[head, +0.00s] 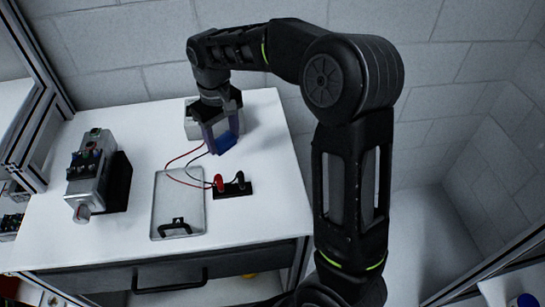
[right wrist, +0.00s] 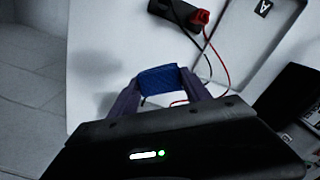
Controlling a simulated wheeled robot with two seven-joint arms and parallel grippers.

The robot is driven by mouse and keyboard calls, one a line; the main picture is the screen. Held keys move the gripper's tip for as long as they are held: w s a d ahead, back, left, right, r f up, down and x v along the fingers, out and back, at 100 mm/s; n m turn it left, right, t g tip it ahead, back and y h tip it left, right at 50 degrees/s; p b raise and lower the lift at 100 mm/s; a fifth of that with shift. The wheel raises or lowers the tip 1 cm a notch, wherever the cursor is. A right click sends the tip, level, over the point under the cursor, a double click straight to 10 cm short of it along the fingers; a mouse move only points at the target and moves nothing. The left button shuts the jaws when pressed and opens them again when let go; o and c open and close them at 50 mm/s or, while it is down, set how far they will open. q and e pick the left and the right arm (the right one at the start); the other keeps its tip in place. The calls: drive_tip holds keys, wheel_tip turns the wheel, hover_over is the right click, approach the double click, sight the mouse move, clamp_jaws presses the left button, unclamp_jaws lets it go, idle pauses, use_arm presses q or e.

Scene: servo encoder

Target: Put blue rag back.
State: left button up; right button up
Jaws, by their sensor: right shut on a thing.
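The blue rag (head: 222,142) is held between the fingers of my right gripper (head: 219,134), above the rear part of the white table. In the right wrist view the blue rag (right wrist: 158,79) shows as a folded blue piece between the two fingers of the right gripper (right wrist: 160,88). The right gripper is shut on it and points downward. I cannot tell exactly how high the rag is above the table. My left gripper is not in view.
The white table (head: 130,235) carries a grey motor unit (head: 90,180) at left, a flat grey plate with a black handle (head: 178,205), and a black base with red and black plugs (head: 232,188). Red and black wires curve near the gripper. A grey box (head: 192,118) stands behind it.

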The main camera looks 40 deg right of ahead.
drive_tip(key=s+d+r+n+b, duration=0.1)
drive_tip(key=s+d+r, duration=0.1)
drive_tip(key=d, duration=0.3)
drive_tip(key=s+d+r+n+b, duration=0.1)
drive_tip(key=s+d+r, duration=0.1)
drive_tip(key=d, duration=0.4)
drive_tip(key=shift+s+d, duration=0.2)
drive_tip(key=shift+s, duration=0.6)
hover_over(273, 155)
drive_tip(key=shift+w+f+p, duration=0.1)
drive_tip(key=shift+f+p, duration=0.25)
drive_tip(key=shift+f, duration=2.8)
wheel_tip(273, 155, down, 3)
drive_tip(key=shift+f, duration=0.35)
